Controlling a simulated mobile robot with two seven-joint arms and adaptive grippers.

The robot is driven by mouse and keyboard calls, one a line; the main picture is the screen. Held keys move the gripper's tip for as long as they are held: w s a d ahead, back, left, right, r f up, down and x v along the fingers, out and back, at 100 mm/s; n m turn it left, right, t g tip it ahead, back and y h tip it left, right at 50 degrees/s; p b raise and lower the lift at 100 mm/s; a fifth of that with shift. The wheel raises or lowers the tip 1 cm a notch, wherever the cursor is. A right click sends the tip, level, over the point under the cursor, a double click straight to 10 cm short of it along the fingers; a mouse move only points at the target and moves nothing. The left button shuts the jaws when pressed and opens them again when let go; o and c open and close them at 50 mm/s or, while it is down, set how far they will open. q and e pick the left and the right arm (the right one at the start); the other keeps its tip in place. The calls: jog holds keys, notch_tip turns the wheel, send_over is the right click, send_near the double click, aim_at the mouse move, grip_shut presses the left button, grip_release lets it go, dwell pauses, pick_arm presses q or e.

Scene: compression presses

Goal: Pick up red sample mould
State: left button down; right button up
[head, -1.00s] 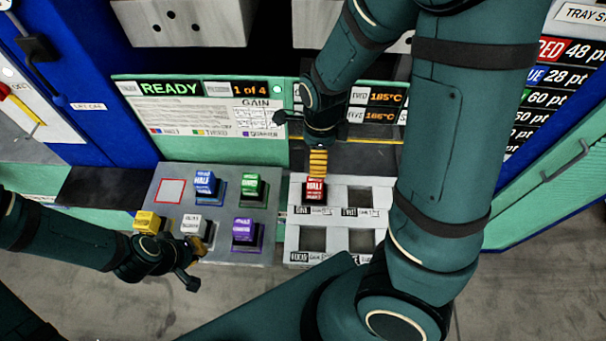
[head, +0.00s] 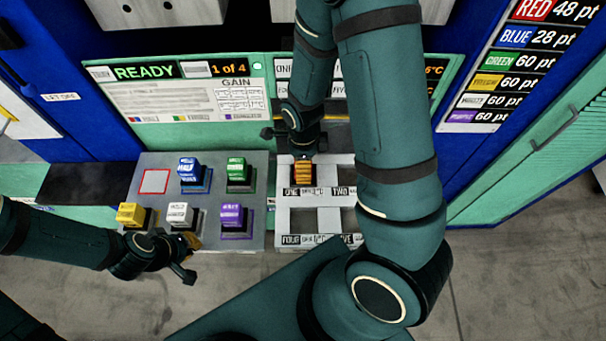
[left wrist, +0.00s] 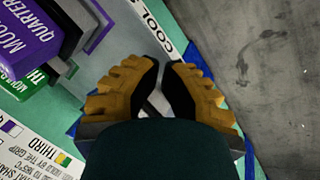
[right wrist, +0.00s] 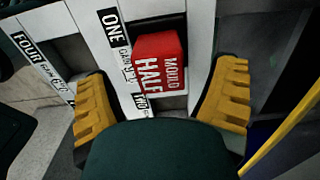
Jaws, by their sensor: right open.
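The red sample mould (right wrist: 160,62), a red block marked "HALF MOULD", sits in slot ONE of the white tray (right wrist: 205,35). In the head view my right gripper's fingers hide it. My right gripper (head: 303,172) is open above the mould, pointing down. In the right wrist view the mould lies between the two spread fingers, with a gap on each side. My left gripper (head: 193,241) is low on the left, near the white mould (head: 180,213). In the left wrist view its fingertips (left wrist: 162,66) are close together with nothing between them.
A grey rack (head: 257,205) holds blue (head: 188,170), green (head: 237,168), yellow (head: 130,213) and purple (head: 232,216) moulds; its red-outlined place (head: 154,181) is empty. Tray slot TWO and the front slots look empty. A panel reading "READY" (head: 145,72) stands behind.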

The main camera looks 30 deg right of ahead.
jog(key=shift+f, duration=0.65)
jog(key=c, duration=1.2)
jog(key=shift+c, duration=1.1)
jog(key=shift+r, duration=0.15)
